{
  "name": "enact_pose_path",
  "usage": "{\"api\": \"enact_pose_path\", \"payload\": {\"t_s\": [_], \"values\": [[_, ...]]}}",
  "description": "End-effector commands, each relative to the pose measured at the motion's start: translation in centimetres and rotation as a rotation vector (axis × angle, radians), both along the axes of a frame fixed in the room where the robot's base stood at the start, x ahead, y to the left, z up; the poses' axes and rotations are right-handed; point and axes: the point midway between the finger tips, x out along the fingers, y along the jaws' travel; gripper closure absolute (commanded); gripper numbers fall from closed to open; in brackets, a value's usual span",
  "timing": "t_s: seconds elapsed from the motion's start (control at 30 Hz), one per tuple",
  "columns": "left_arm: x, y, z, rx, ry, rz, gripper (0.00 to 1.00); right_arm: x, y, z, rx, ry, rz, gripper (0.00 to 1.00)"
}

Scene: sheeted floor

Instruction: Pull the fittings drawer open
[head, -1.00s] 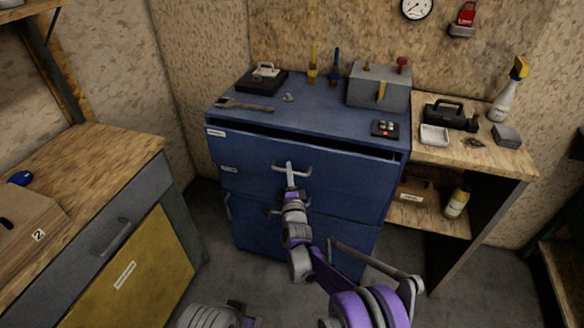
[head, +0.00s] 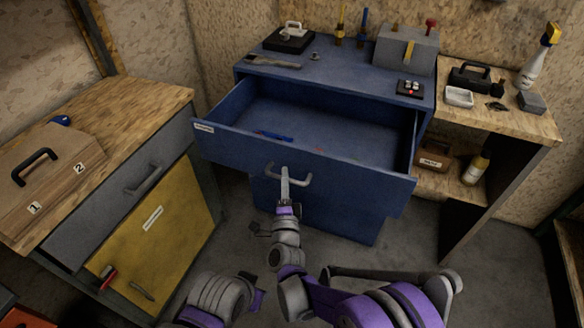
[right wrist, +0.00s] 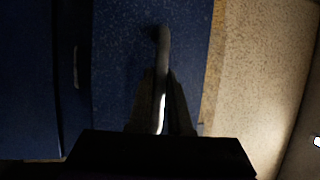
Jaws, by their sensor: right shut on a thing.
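The blue fittings drawer (head: 300,166) is the top drawer of the blue cabinet (head: 330,84) and stands far out toward me. Its inside shows, with a small blue item (head: 272,135) on its floor. My right gripper (head: 285,178) is shut on the drawer's grey bar handle (head: 303,181), at the handle's left part. In the right wrist view the fingers lie either side of the handle (right wrist: 163,50). My left arm shows only partly at the bottom of the head view, and its fingertips cannot be made out.
A workbench (head: 140,100) with a yellow door (head: 158,235) stands on the left, close to the drawer's left side. A wooden side table (head: 510,122) stands on the right. Tools and a grey box (head: 405,50) rest on the cabinet top. Grey floor is clear right of my arm.

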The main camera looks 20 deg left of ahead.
Motion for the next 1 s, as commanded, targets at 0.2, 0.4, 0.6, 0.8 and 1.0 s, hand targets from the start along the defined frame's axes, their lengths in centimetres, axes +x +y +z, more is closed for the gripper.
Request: {"api": "enact_pose_path", "payload": {"t_s": [0.2,0.4,0.6,0.8,1.0], "values": [[0.0,0.0,-0.3,0.0,0.001,0.0,0.5,-2.3,0.1,-0.1,0.001,0.002,0.002,1.0],[0.0,0.0,-0.4,0.0,0.001,0.0,0.5,-2.8,0.1,0.0,0.0,0.001,0.0,1.0],[0.0,0.0,-0.3,0.0,0.001,0.0,0.5,-2.8,0.1,0.0,0.0,0.0,0.0,1.0],[0.0,0.0,-0.3,0.0,0.001,0.0,0.5,-2.8,0.1,0.0,0.0,0.0,0.0,0.67],[0.0,0.0,-0.3,0.0,0.001,0.0,0.5,-2.8,0.1,0.0,0.0,0.0,0.0,0.53]]}}
